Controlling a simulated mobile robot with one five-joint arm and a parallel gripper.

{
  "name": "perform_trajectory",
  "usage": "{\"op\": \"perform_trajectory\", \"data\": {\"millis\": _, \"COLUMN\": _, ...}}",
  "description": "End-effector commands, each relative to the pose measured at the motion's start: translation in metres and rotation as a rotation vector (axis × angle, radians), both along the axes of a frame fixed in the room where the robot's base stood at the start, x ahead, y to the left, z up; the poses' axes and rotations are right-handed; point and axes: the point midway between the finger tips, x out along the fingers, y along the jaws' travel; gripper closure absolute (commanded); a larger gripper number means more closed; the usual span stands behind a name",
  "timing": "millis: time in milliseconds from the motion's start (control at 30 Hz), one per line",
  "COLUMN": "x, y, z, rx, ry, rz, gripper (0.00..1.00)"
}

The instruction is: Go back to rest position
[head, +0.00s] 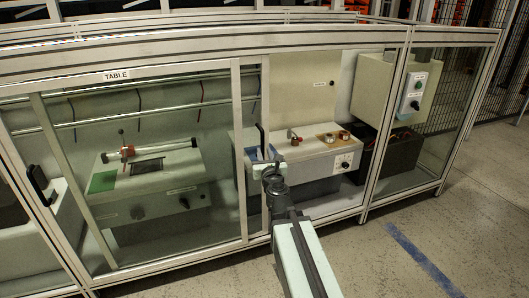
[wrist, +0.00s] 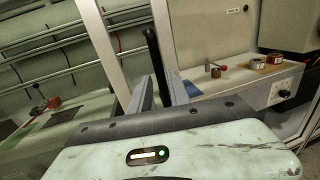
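My gripper (head: 264,163) is in front of the cabinet, at the upright frame between the left glass door and the bay to its right. In the wrist view its two grey fingers (wrist: 160,88) stand apart with a gap between them. A black upright door handle (wrist: 153,58) shows in line with that gap; its lower end is hidden behind my gripper body. The same handle (head: 262,139) rises just above my gripper in the head view. I cannot tell whether the fingers touch it. My arm reaches up from the bottom of the head view.
The glass-fronted cabinet (head: 117,75) spans the view. Inside are a left bench (head: 150,208) with a red-ended tube, a right bench (head: 318,163) with copper-coloured parts, and a control box (head: 413,92). Another black handle (head: 38,180) is at far left. Floor (head: 440,240) at right is clear.

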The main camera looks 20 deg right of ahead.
Motion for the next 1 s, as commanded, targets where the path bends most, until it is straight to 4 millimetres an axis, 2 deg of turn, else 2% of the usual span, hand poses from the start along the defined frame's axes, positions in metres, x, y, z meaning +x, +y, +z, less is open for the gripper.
{"op": "perform_trajectory", "data": {"millis": 267, "x": 0.001, "y": 0.004, "z": 0.0, "rx": 0.0, "ry": 0.0, "rz": 0.006, "gripper": 0.77}}
{"op": "perform_trajectory", "data": {"millis": 367, "x": 0.002, "y": 0.028, "z": 0.0, "rx": -0.024, "ry": 0.002, "rz": 0.036, "gripper": 0.77}}
{"op": "perform_trajectory", "data": {"millis": 467, "x": 0.003, "y": 0.067, "z": -0.004, "rx": -0.223, "ry": 0.028, "rz": 0.156, "gripper": 0.77}}
{"op": "perform_trajectory", "data": {"millis": 533, "x": 0.0, "y": 0.105, "z": -0.016, "rx": -0.459, "ry": 0.065, "rz": 0.295, "gripper": 0.77}}
{"op": "perform_trajectory", "data": {"millis": 633, "x": -0.017, "y": 0.154, "z": -0.053, "rx": -0.857, "ry": 0.132, "rz": 0.528, "gripper": 0.77}}
{"op": "perform_trajectory", "data": {"millis": 700, "x": -0.038, "y": 0.178, "z": -0.091, "rx": -1.167, "ry": 0.186, "rz": 0.722, "gripper": 0.77}}
{"op": "perform_trajectory", "data": {"millis": 767, "x": -0.062, "y": 0.186, "z": -0.127, "rx": -1.429, "ry": 0.234, "rz": 0.908, "gripper": 0.77}}
{"op": "perform_trajectory", "data": {"millis": 800, "x": -0.079, "y": 0.184, "z": -0.15, "rx": -1.59, "ry": 0.264, "rz": 1.034, "gripper": 0.77}}
{"op": "perform_trajectory", "data": {"millis": 900, "x": -0.123, "y": 0.166, "z": -0.195, "rx": -1.902, "ry": 0.323, "rz": 1.344, "gripper": 0.77}}
{"op": "perform_trajectory", "data": {"millis": 1000, "x": -0.163, "y": 0.137, "z": -0.221, "rx": -2.101, "ry": 0.356, "rz": 1.639, "gripper": 0.77}}
